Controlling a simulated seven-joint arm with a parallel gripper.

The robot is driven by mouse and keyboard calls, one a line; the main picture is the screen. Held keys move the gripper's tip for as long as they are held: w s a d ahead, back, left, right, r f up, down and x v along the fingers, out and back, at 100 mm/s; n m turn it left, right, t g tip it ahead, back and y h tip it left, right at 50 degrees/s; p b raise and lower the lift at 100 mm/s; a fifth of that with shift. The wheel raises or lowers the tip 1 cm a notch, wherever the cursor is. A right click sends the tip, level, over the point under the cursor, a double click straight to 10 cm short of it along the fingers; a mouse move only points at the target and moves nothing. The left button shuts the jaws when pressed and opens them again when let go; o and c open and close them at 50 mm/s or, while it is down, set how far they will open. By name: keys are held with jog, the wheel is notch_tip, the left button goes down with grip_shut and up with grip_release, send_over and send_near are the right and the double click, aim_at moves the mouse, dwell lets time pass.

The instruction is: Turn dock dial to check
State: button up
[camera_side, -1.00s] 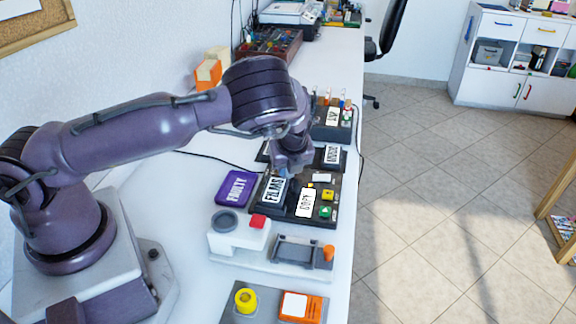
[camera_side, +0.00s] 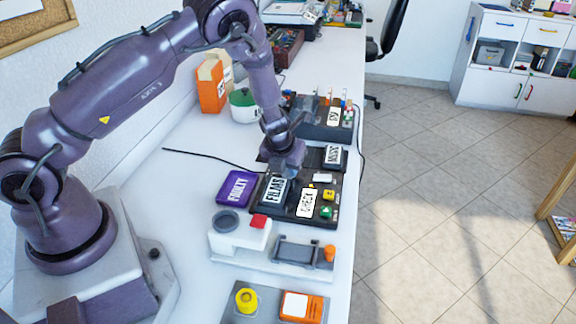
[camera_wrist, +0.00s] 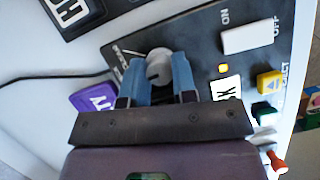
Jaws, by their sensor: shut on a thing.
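My gripper (camera_side: 287,172) points down over the dark dock (camera_side: 273,211). In the wrist view its two blue fingers (camera_wrist: 158,78) are shut on the round grey dock dial (camera_wrist: 158,62), one on each side. In the side view the gripper hides the dial. The white display (camera_side: 308,203) on the dock reads CHECK; in the wrist view only the end of its text (camera_wrist: 226,88) shows. Any pointer mark on the dial is too small to tell.
The dock has a white ON/OFF switch (camera_wrist: 247,37), a yellow eject button (camera_wrist: 269,84) and a green button (camera_side: 326,212). Black FILMS (camera_side: 274,191) and MUSIC (camera_side: 333,156) trays and a purple FAULTY tray (camera_side: 237,188) are close by. A grey-white device (camera_side: 243,240) stands in front.

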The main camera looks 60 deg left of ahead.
jog(key=shift+m, duration=0.4)
jog(key=o, duration=0.6)
jog(key=shift+o, duration=0.2)
jog(key=v, duration=1.3)
jog(key=shift+a, duration=0.2)
